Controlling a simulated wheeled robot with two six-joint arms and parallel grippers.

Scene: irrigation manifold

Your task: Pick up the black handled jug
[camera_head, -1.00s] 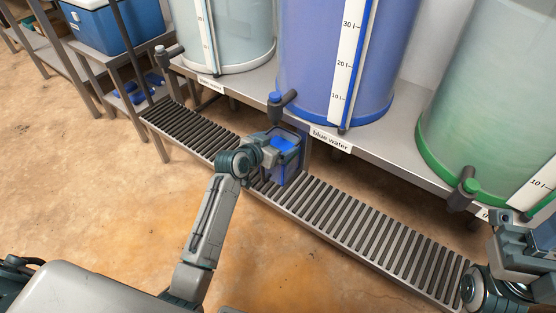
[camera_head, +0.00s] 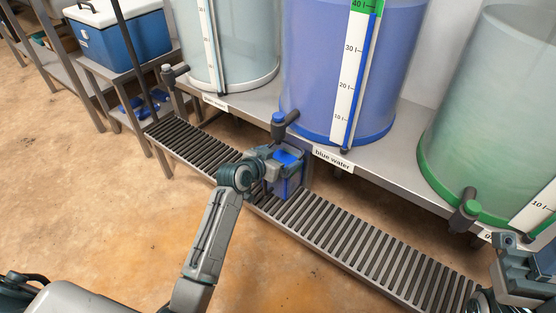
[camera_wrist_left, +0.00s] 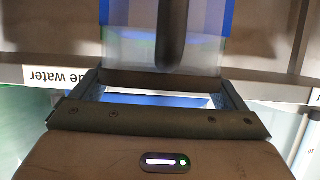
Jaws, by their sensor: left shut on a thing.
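The black handled jug (camera_head: 290,180) is a see-through, blue-tinted container with bright blue at its top. It is at the slatted rack, below and in front of the blue water tank's tap. My left gripper (camera_head: 271,166) is shut on it from the left side. In the left wrist view the jug (camera_wrist_left: 120,45) fills the upper middle, with its dark upright handle (camera_wrist_left: 170,35) and blue bands. I cannot tell whether its base touches the slats. My right gripper (camera_head: 515,272) is partly in view at the lower right, apart from the jug, and its fingers are unclear.
The slatted rack (camera_head: 335,230) runs below the bench. The blue water tank (camera_head: 310,60) has a dark tap (camera_head: 284,125) close above the jug. A clear tank stands left, and a green tank (camera_head: 480,110) right with its tap (camera_head: 464,212). Open floor lies in front.

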